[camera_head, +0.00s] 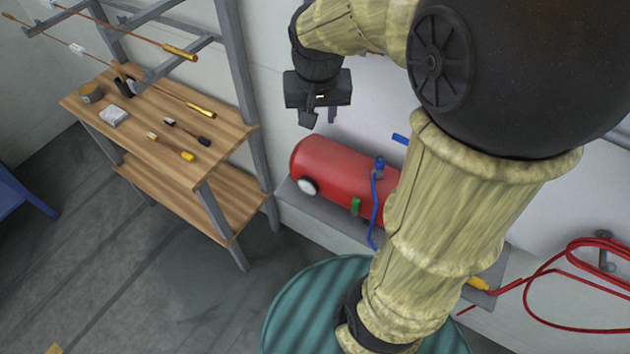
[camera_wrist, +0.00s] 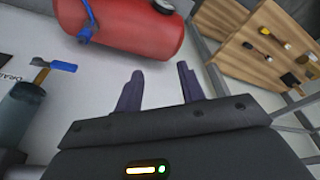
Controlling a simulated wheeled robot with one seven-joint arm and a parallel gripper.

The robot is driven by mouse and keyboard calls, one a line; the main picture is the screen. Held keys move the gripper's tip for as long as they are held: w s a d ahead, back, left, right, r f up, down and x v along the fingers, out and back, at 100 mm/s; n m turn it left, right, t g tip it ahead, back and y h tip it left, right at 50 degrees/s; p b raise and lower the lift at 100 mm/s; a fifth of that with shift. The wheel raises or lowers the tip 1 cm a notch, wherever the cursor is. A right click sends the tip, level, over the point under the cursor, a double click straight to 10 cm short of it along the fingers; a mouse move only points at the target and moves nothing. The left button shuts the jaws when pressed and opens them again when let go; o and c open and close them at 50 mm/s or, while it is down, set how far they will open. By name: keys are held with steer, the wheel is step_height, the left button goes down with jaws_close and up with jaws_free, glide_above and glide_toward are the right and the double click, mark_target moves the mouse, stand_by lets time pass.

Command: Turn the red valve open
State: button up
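I cannot make out a red valve in either view. A red tank (camera_head: 335,165) lies on a grey ledge by the wall, with a blue fitting (camera_head: 379,165) and a green part (camera_head: 356,205) on it. The red tank also shows at the top of the wrist view (camera_wrist: 140,28). A blue lever handle (camera_head: 400,139) sticks out behind my arm; a blue lever (camera_wrist: 62,66) shows at the left in the wrist view. My gripper (camera_head: 320,117) is above the tank, apart from it. In the wrist view my gripper's fingers (camera_wrist: 158,80) are spread, with nothing between them.
A wooden workbench (camera_head: 205,125) with small tools stands at the left. A teal round-topped object (camera_head: 300,300) stands in front of the ledge, partly behind my arm. A coiled red hose (camera_head: 560,270) hangs at the right wall.

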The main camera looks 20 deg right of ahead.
steer(key=s+a+f+n+b, duration=0.1)
steer(key=s+f+b, duration=0.1)
steer(key=f, duration=0.4)
steer(key=s+a+f+n+y+b, duration=0.1)
steer(key=s+f+b, duration=0.1)
steer(key=f, duration=0.5)
steer(key=shift+s+a+f+n+b, duration=0.2)
steer(key=shift+s+n+b, duration=0.2)
steer(key=shift+s, duration=0.4)
steer(key=shift+c, duration=1.1)
steer(key=shift+s+a+f+n, duration=0.2)
steer(key=shift+s+f+n, duration=0.1)
steer(key=shift+s+f, duration=0.55)
jaws_close()
